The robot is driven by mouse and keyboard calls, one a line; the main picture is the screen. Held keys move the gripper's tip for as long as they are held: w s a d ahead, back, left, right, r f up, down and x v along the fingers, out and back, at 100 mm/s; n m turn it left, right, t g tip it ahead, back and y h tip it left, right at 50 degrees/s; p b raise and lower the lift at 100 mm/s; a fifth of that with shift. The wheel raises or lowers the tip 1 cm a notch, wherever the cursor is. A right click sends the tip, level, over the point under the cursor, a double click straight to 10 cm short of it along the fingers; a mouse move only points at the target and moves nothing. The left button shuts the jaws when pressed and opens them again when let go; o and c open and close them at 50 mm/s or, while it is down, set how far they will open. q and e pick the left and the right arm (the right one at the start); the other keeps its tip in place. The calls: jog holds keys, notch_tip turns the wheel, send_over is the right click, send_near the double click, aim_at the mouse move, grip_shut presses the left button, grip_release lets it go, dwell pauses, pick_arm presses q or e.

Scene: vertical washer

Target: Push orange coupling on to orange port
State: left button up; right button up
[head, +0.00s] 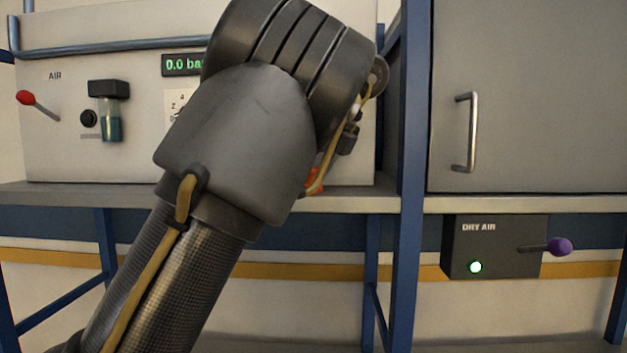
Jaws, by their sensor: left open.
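My left arm fills the middle of the head view, and its wrist hides much of the panel. My left gripper (349,138) shows only as a small dark part past the right side of the wrist; it is open. A small orange piece (315,179) shows behind the arm, low on the panel. I cannot tell whether it is the orange coupling or the orange port. The rest of it is hidden by my arm, so whether the gripper touches it cannot be seen. My right gripper is not in view.
The AIR panel (55,130) has a red-knobbed lever (27,98), a filter bowl (109,112) and a display reading 0.0 (178,65). A blue post (410,180) stands right of my arm. Further right are a grey cabinet door (550,90) and a DRY AIR box (497,248) with a purple-knobbed lever (558,247).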

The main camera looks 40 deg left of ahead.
pick_arm(q)
jog(key=c, duration=1)
jog(key=shift+a+r, duration=0.15)
jog(key=shift+r, duration=0.05)
